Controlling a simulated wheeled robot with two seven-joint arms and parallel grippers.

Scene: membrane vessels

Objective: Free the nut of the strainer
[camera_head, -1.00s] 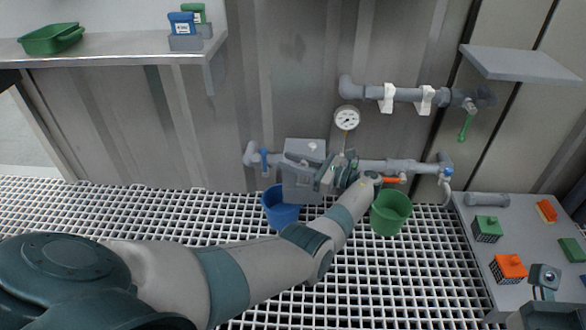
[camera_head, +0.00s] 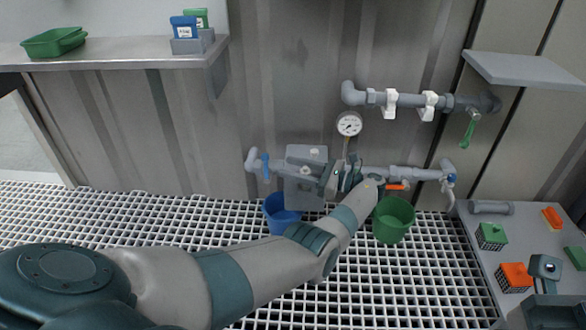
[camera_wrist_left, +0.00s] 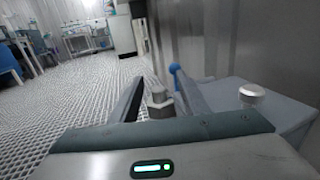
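My left gripper (camera_head: 328,180) reaches the lower pipe line from the right, beside the grey box-shaped body (camera_head: 306,190) on it. In the left wrist view its two fingers (camera_wrist_left: 158,92) stand apart, with a grey metal nut-like fitting (camera_wrist_left: 160,103) between them. Gaps seem to show beside the fitting, so I see no firm grip. Whether this is the strainer's nut I cannot tell; my gripper hides much of that spot in the head view. Part of what seems my right gripper (camera_head: 545,272) shows at the lower right; its fingers are not clear.
A blue bucket (camera_head: 282,218) and a green bucket (camera_head: 394,222) stand below the pipe. A gauge (camera_head: 349,124) rises above it. A blue valve handle (camera_head: 266,166) is left of the box. A grey table (camera_head: 480,246) with small blocks is at right.

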